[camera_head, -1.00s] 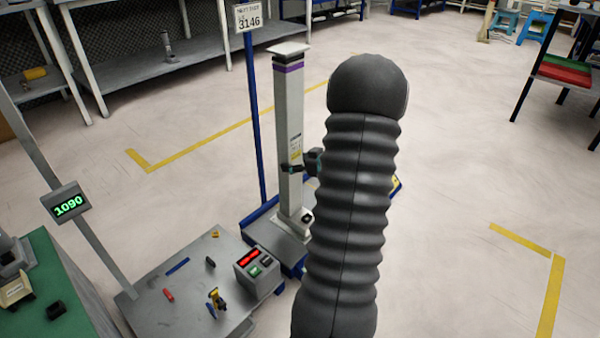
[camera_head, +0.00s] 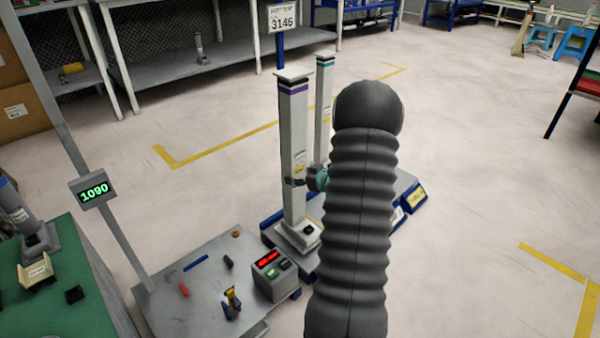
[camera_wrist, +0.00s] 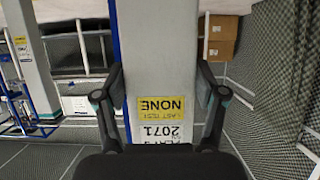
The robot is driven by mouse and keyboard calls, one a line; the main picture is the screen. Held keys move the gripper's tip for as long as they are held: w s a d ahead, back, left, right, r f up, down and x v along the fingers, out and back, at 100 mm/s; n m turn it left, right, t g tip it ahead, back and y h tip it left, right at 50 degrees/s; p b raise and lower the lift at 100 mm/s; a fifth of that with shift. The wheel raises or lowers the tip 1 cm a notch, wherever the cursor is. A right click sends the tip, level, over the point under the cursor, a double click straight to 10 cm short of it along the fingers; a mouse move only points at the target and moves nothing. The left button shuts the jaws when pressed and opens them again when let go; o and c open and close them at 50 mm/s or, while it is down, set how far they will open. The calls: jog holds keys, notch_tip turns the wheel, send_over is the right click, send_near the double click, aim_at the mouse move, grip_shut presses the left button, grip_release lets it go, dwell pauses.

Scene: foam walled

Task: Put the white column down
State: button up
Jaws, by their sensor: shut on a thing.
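The white column (camera_head: 293,120) is tall and upright, with a purple band near its top and a flat cap. My gripper (camera_head: 300,182) is shut on its shaft at about mid-height, partly hidden behind my dark ribbed arm. In the wrist view, the column (camera_wrist: 155,45) stands between the two fingers of my gripper (camera_wrist: 160,88), and its yellow label reads NONE. The column's grey foot (camera_head: 298,236) is over a low blue-edged platform (camera_head: 275,240). I cannot tell whether the foot touches it.
A second white column (camera_head: 324,100) with a teal band stands close behind, to the right. A green bench (camera_head: 65,290) stands at left. Open floor (camera_head: 470,170) lies right.

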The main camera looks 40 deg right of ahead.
jog(key=shift+w+f, duration=0.1)
jog(key=shift+f, duration=0.45)
jog(key=o, duration=1.8)
jog(key=shift+f, duration=0.15)
